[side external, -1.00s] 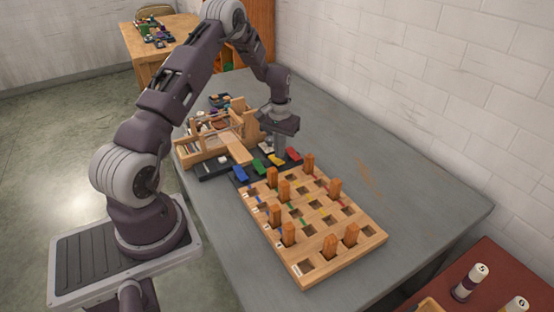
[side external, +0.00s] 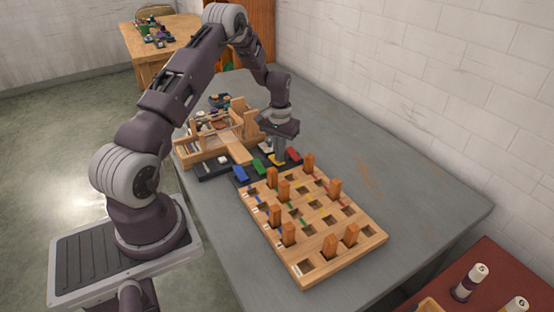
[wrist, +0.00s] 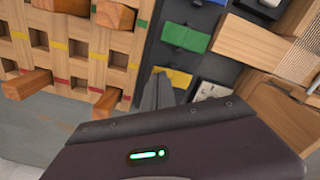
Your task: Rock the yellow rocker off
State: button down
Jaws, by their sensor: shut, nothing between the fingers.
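The yellow rocker (side external: 275,162) sits in a dark strip between the green and red rockers, at the far end of the wooden peg board. In the wrist view the yellow rocker (wrist: 180,79) is partly covered by my fingers. My gripper (side external: 279,157) points down with its fingers shut and empty, right at the yellow rocker. In the wrist view the fingertips of my gripper (wrist: 158,77) overlap the yellow rocker's edge. I cannot tell whether they touch it or which way it is tilted.
The green (side external: 258,167), blue (side external: 240,174) and red (side external: 294,155) rockers sit alongside. The peg board (side external: 312,274) has several upright wooden pegs close by. A wooden frame (side external: 190,155) stands on the other side. The grey table (side external: 420,205) is clear to the right.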

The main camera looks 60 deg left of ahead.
jog(key=shift+f, duration=0.45)
jog(key=shift+r, duration=3.55)
